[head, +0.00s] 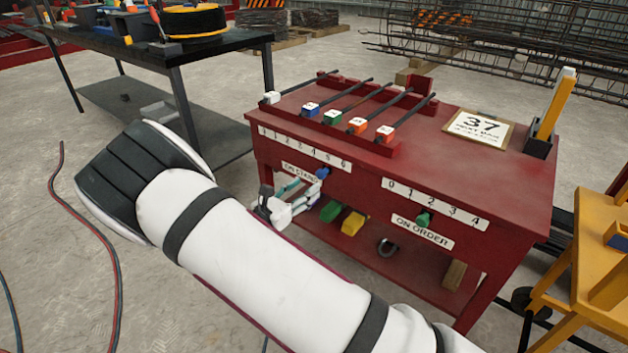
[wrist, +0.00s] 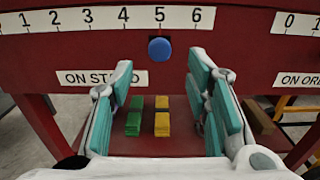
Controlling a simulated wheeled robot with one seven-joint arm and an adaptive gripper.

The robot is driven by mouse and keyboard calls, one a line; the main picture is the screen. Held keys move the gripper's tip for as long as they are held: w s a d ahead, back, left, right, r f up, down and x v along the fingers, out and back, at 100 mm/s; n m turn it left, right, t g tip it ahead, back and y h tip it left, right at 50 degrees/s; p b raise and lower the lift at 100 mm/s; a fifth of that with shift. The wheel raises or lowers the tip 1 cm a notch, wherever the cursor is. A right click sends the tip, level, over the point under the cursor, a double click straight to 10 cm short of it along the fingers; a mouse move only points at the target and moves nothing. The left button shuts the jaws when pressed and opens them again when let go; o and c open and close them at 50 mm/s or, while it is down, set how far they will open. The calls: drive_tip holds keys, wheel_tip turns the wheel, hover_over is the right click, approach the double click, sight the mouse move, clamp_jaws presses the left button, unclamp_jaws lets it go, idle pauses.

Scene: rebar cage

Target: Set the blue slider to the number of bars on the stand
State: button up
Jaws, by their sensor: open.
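The blue slider (head: 323,172) is a round knob on the red bench front; in the wrist view the blue slider (wrist: 160,49) sits below the 5 of the 1-to-6 scale (wrist: 122,17). The ON STAND label (wrist: 98,78) is below left of it. Several dark bars (head: 350,97) with white, blue, green and orange end caps lie side by side on the red stand (head: 380,146) on the bench top. My gripper (head: 297,194) is open in front of the bench; in the wrist view its fingers (wrist: 160,72) stand left and right of the knob, apart from it and empty.
A green slider (head: 423,219) sits on the ON ORDER scale to the right. Green (head: 330,211) and yellow blocks (head: 353,222) lie on the lower shelf. A dark table (head: 190,50) stands left, a yellow frame (head: 600,250) right.

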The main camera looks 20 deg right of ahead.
drive_tip(key=shift+v, duration=2.05)
drive_tip(key=s+d+r+m+g+y, duration=0.2)
drive_tip(key=s+d+r+m+g, duration=0.45)
drive_tip(key=s+r+m, duration=0.2)
drive_tip(key=s+d+r+m+g+y, duration=0.2)
drive_tip(key=s+d+r+m+g, duration=0.3)
drive_tip(key=s+d+r+m, duration=0.4)
drive_tip(key=s+a+r+m+y, duration=0.1)
drive_tip(key=s+a+m+y, duration=0.25)
drive_tip(key=s, duration=0.55)
drive_tip(key=s+a+r+m+t+y, duration=0.15)
drive_tip(key=s+y, duration=0.25)
drive_tip(key=s, duration=0.5)
drive_tip(key=s+a+m+y, duration=0.3)
drive_tip(key=s, duration=0.5)
wheel_tip(320, 180, up, 29)
drive_tip(key=t+p, duration=0.3)
drive_tip(key=p, duration=2.4)
drive_tip(key=shift+s+d+t, duration=0.2)
drive_tip(key=shift+s+t, duration=0.1)
drive_tip(key=shift+s, duration=0.05)
